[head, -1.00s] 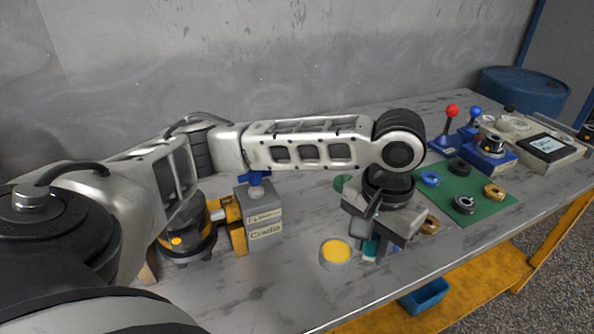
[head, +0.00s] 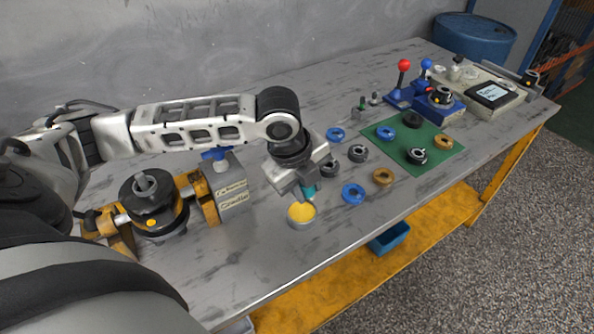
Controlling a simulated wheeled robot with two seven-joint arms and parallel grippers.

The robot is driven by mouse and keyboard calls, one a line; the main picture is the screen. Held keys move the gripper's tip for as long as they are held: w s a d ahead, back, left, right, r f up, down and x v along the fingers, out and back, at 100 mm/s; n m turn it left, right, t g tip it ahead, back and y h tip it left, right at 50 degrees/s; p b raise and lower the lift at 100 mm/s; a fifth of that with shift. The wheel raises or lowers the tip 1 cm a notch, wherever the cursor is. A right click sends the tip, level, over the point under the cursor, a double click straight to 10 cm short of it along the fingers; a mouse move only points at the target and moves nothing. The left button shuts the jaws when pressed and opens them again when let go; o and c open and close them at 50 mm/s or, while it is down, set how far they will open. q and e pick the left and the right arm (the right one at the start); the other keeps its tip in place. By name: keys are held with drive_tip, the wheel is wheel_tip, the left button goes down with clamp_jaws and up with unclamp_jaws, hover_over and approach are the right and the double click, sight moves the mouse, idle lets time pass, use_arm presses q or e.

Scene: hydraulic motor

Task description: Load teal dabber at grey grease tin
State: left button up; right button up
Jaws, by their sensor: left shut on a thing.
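The grey grease tin (head: 301,216) stands on the table, round, with yellow grease showing at its open top. My left gripper (head: 303,190) is just above and behind the tin, pointing down. It is shut on the teal dabber (head: 309,193), whose teal part shows below the jaws. The dabber's lower end is at or just above the tin's far edge; I cannot tell whether it touches the grease. My right gripper is not in view.
A grey cradle block (head: 231,187) and a black motor (head: 154,206) in a yellow stand are at left. Several rings lie to the right, including a blue ring (head: 353,194) and a brass ring (head: 383,177). A green mat (head: 436,165) and joystick boxes (head: 400,97) stand farther right.

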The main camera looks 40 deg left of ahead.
sight(303, 212)
use_arm(q)
drive_tip(key=shift+a+r+m+h, duration=0.1)
drive_tip(key=shift+a+m+h, duration=0.3)
drive_tip(key=shift+m, duration=0.4)
drive_tip(key=m, duration=0.1)
drive_tip(key=a+m, duration=0.1)
drive_tip(key=m, duration=0.1)
drive_tip(key=f+m+h, duration=0.1)
drive_tip(key=shift+w+a+g, duration=0.25)
drive_tip(key=shift+a+g, duration=0.05)
drive_tip(key=shift+a, duration=0.05)
wheel_tip(303, 212, down, 4)
drive_tip(key=b, duration=0.4)
drive_tip(key=shift+f+b, duration=0.4)
drive_tip(key=shift+b, duration=0.3)
drive_tip(key=shift+f, duration=0.1)
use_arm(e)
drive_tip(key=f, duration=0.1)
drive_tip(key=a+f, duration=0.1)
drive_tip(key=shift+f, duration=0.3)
use_arm(q)
drive_tip(key=shift+f, duration=0.25)
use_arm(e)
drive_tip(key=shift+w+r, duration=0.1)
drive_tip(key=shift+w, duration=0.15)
use_arm(q)
drive_tip(key=shift+f+b, duration=0.2)
drive_tip(key=shift+b, duration=0.1)
